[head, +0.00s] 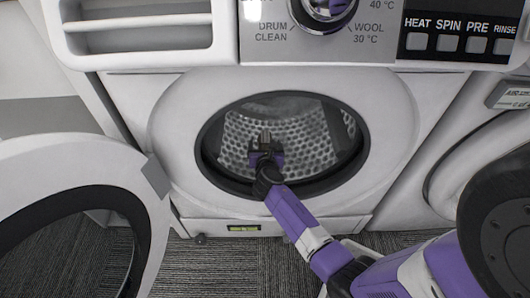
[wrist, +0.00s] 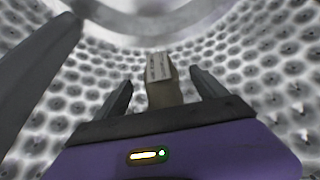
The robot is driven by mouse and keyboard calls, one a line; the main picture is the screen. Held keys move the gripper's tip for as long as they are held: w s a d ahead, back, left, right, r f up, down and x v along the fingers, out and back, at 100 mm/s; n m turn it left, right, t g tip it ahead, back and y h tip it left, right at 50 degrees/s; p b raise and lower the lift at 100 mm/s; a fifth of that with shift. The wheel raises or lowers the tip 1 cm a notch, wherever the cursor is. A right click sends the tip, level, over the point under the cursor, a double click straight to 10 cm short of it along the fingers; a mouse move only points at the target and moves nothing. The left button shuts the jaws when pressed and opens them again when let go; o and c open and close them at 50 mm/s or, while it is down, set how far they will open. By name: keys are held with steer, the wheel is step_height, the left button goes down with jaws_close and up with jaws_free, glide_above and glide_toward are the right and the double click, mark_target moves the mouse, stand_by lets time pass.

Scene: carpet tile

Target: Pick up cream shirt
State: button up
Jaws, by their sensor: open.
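My gripper (head: 265,140) reaches through the round door opening into the washing machine drum (head: 318,135). In the wrist view my gripper (wrist: 161,76) has its two dark fingers apart, pointing toward the perforated metal drum wall (wrist: 255,60). A small beige, block-shaped thing (wrist: 163,88) with dark markings shows between the fingers. I cannot tell whether it is the cream shirt, or whether the fingers touch it. No other cloth shows clearly; my arm and gripper hide part of the drum.
The washer door (head: 150,215) stands open at the left. The dark rim (head: 363,150) of the opening surrounds my arm. The control panel (head: 350,35) and a detergent drawer (head: 140,35) are above. Another machine (head: 490,150) stands at the right. Grey carpet (head: 215,270) lies below.

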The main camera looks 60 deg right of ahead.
steer(key=c, duration=1.7)
steer(key=shift+c, duration=0.2)
steer(key=shift+r, duration=0.2)
